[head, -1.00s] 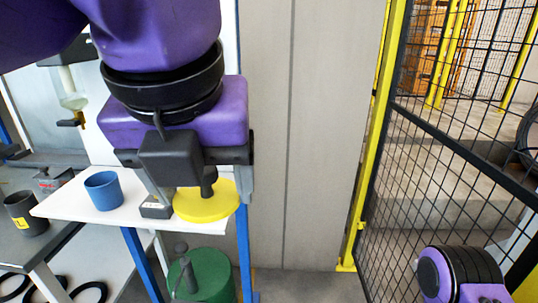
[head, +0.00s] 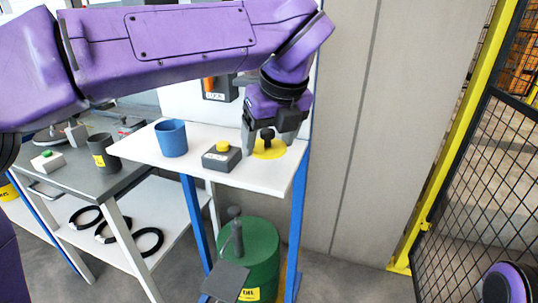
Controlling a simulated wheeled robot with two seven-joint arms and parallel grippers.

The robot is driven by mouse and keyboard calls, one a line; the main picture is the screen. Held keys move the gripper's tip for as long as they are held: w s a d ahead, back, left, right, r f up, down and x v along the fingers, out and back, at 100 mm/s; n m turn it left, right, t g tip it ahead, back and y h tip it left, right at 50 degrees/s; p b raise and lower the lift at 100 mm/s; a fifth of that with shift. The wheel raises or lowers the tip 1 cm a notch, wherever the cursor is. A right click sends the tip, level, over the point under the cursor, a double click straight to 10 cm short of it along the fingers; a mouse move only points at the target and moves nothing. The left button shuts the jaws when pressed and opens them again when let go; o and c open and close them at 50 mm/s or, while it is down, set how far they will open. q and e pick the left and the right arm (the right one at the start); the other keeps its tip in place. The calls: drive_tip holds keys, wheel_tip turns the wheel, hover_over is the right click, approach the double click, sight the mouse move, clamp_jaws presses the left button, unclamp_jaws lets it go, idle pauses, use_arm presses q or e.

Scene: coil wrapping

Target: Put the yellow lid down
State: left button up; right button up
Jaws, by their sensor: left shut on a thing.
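The yellow lid (head: 269,152) is a flat round disc with a dark knob on top. It is at the right end of the white table (head: 190,165), level; I cannot tell whether it touches the tabletop or hangs just above it. My left gripper (head: 267,137) points down over the lid and is shut on its knob, with a finger on either side. The gripper partly hides the lid's far edge. My right gripper is out of view; only a purple part of my right arm shows at the lower right.
A grey box with a yellow button (head: 222,157) and a blue cup (head: 171,138) stand left of the lid. A green drum (head: 262,255) with an upright dark handle stands below the table's front. A dark workbench (head: 70,170) is at left, a mesh fence (head: 480,190) at right.

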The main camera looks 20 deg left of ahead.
sight(272, 146)
use_arm(q)
drive_tip(key=shift+w+f, duration=0.3)
drive_tip(key=shift+f, duration=0.05)
drive_tip(key=shift+d+x, duration=0.15)
drive_tip(key=shift+x, duration=0.8)
drive_tip(key=shift+d+x, duration=0.2)
drive_tip(key=shift+x, duration=0.8)
drive_tip(key=shift+s+f, duration=0.15)
drive_tip(key=shift+s, duration=0.1)
drive_tip(key=shift+f+b, duration=0.15)
drive_tip(key=shift+b, duration=0.25)
drive_tip(key=o, duration=1)
drive_tip(key=shift+o, duration=0.2)
drive_tip(key=shift+r+p, duration=0.3)
drive_tip(key=shift+r, duration=0.05)
drive_tip(key=p+v, duration=0.1)
drive_tip(key=v, duration=1)
drive_tip(key=shift+s+d+r, duration=0.2)
drive_tip(key=shift+d+r, duration=0.05)
